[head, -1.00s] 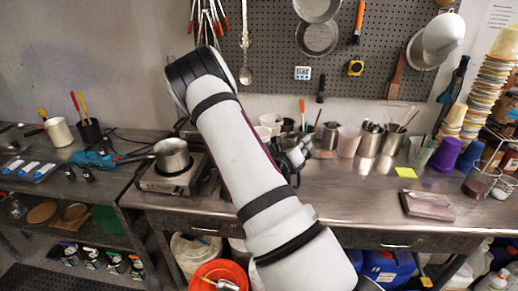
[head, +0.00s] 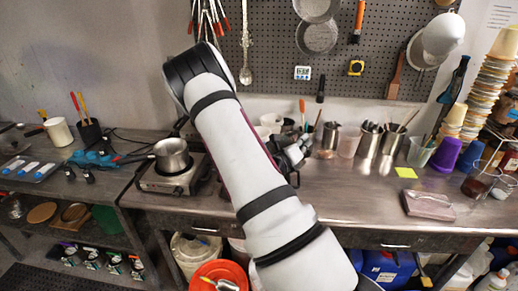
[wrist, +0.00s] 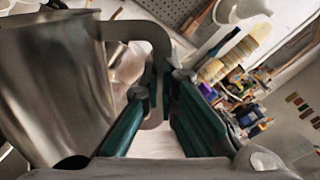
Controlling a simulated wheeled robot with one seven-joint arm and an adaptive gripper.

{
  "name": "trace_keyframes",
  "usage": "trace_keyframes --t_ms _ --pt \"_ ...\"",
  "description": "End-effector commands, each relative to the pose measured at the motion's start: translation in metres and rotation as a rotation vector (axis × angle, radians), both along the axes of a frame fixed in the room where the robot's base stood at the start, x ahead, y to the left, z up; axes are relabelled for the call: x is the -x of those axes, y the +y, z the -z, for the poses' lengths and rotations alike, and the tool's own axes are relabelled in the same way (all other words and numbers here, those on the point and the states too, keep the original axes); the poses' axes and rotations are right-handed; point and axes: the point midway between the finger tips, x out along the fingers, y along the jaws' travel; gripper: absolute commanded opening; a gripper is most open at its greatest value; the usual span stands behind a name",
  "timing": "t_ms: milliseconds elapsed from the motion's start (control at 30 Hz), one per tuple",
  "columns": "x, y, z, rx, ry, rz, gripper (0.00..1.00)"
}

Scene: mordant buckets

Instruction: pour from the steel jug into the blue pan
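In the wrist view the steel jug (wrist: 55,80) fills the left side, with its handle (wrist: 150,35) curving out to the right. My gripper (wrist: 158,88) has its teal fingers on either side of the handle, with their pads against it. The jug's far side and spout are out of sight. In the head view my gripper (head: 294,152) is mostly behind my forearm at the middle of the bench, and I cannot make out the held jug there. I see no clearly blue pan; a grey saucepan (head: 172,156) stands on the hot plate to the left.
The hot plate (head: 170,180) sits at the bench's left end. Steel containers (head: 370,140) with tools and pale cups stand along the back. The front middle of the bench (head: 350,200) is clear.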

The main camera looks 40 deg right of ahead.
Motion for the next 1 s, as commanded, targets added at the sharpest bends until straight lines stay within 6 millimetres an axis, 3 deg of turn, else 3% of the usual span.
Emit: trace_keyframes --t_ms 1000 --pt "-0.0053 0.0004 -0.01 0.014 0.045 0.0 0.0"
